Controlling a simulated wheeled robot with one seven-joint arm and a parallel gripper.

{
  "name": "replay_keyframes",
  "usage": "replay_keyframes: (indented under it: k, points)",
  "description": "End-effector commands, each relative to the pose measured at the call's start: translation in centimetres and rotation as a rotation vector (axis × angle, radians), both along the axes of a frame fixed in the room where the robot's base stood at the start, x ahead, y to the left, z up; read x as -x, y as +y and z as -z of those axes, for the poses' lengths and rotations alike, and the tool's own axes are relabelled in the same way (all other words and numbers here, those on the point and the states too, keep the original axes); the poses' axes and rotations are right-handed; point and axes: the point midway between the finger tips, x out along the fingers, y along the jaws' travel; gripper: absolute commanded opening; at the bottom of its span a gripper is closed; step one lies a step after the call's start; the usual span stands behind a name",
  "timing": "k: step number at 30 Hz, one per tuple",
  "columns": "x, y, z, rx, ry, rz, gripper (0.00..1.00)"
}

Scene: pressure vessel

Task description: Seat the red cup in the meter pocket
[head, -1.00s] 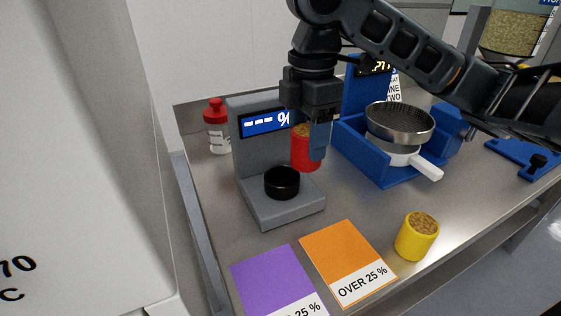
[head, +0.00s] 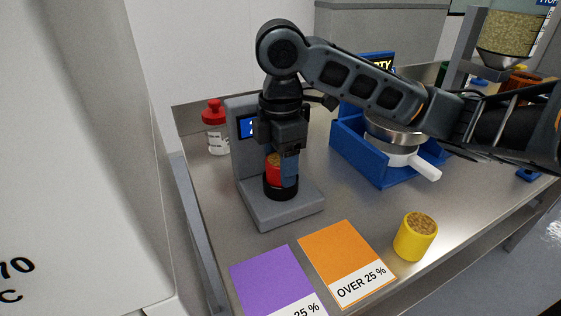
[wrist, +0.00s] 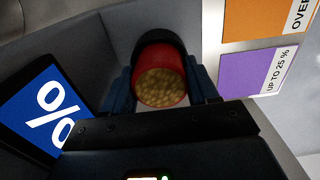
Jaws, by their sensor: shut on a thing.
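The red cup (head: 273,174), filled with tan grains, stands upright at the black round pocket (head: 281,189) of the grey meter (head: 262,215). Its lower part is hidden by the pocket's rim, so it sits at least partly inside. My gripper (head: 281,172) is over the pocket, shut on the cup. In the wrist view, the cup (wrist: 161,78) lies between the two blue fingers, with the black pocket rim (wrist: 160,40) around its far end. Whether the cup touches the pocket floor is hidden. The meter's blue display (head: 247,127) is partly covered by my arm.
A yellow cup of grains (head: 416,237) stands at the front right. An orange card (head: 340,255) and a purple card (head: 273,280) lie in front of the meter. A red-capped bottle (head: 215,135) stands behind left. A blue holder (head: 362,160) with a sieve is right.

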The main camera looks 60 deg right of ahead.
Motion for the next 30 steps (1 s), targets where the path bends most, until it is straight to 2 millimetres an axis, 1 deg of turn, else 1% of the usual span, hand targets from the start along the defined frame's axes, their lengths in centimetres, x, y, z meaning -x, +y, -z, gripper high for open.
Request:
replay_keyframes:
  k: [3,4,7,14,18,20,22,30]
  points:
    - [0.0,0.0,0.4,-0.001,-0.001,0.000,0.25]
    - [0.0,0.0,0.3,0.000,0.000,0.000,0.60]
    - [0.0,0.0,0.3,0.000,0.000,0.000,0.69]
    - [0.0,0.0,0.2,0.000,0.000,0.000,0.69]
    - [0.0,0.0,-0.7,0.002,-0.001,-0.001,0.69]
    - [0.0,0.0,-1.5,0.002,-0.001,-0.002,0.69]
    - [-0.1,0.0,-2.8,0.002,-0.003,-0.003,0.69]
    - [-0.1,-0.1,-8.5,0.005,-0.002,-0.001,0.69]
